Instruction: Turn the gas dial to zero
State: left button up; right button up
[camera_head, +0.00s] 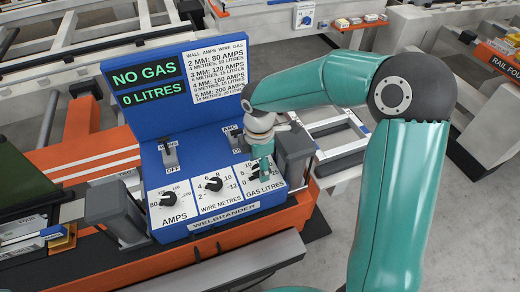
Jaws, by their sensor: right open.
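The blue welder panel (163,122) stands upright with a row of three dials along its front. Its display (148,85) reads NO GAS and 0 LITRES. The gas dial's white scale plate (251,191), marked GAS LITRES, is at the right end of the row. My right gripper (264,176) points down over this plate and hides the dial knob, so I cannot tell the knob's angle or whether the fingers touch it. The gripper is open. My left gripper is out of view.
The amps dial (168,199) and wire metres dial (213,184) sit left of the gas dial. A grey block (295,152) stands close on the gripper's right.

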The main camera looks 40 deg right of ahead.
notch_tip(320, 180, up, 11)
dwell(0.4)
jog(key=shift+s, duration=0.1)
dwell(0.3)
